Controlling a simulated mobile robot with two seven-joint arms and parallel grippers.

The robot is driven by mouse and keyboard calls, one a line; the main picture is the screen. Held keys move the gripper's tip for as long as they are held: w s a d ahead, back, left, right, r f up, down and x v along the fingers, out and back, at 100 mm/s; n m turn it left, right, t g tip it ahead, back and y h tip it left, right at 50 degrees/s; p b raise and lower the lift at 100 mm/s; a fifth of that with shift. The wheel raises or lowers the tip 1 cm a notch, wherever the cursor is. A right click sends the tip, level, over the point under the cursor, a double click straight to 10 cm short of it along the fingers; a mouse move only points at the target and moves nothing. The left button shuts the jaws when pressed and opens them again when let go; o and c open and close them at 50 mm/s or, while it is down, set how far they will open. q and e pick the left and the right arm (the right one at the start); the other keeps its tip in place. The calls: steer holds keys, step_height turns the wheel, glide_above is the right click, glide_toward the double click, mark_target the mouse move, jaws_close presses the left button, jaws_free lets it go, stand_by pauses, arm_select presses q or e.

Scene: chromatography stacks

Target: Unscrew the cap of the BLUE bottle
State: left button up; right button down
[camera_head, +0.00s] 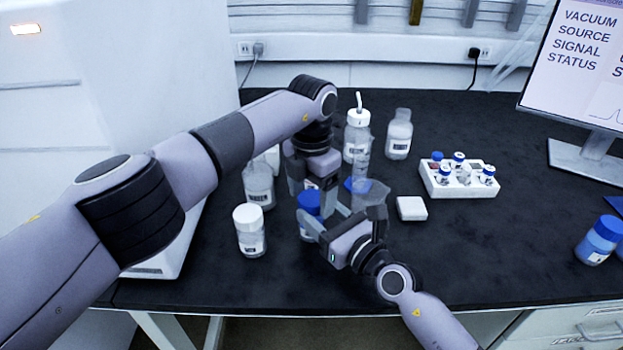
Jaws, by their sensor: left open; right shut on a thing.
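The blue-capped bottle (306,235) stands upright near the middle of the dark bench, partly hidden by my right gripper. Its blue cap (308,201) shows just below my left gripper. My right gripper (318,222) comes from the lower right and is shut on the bottle around its upper part. My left gripper (312,186) points down from above, its fingers apart over the cap. I cannot tell whether its fingertips touch the cap.
A white-capped bottle (250,231) stands close to the left, with clear bottles (259,185) behind it. A wash bottle (357,133), another bottle (399,134) and a vial rack (459,182) stand farther back. Another blue-capped bottle (599,240) is at the far right.

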arm_select(q)
steer(key=shift+f, duration=0.2)
arm_select(e)
steer(key=shift+s+f, duration=0.1)
steer(key=shift+f, duration=0.35)
arm_select(q)
steer(key=c, duration=1.1)
steer(key=o, duration=1.2)
steer(key=shift+r, duration=2.3)
steer(key=shift+f, duration=0.1)
arm_select(e)
steer(key=shift+c, duration=1.7)
jaws_free()
steer(key=shift+r, duration=0.2)
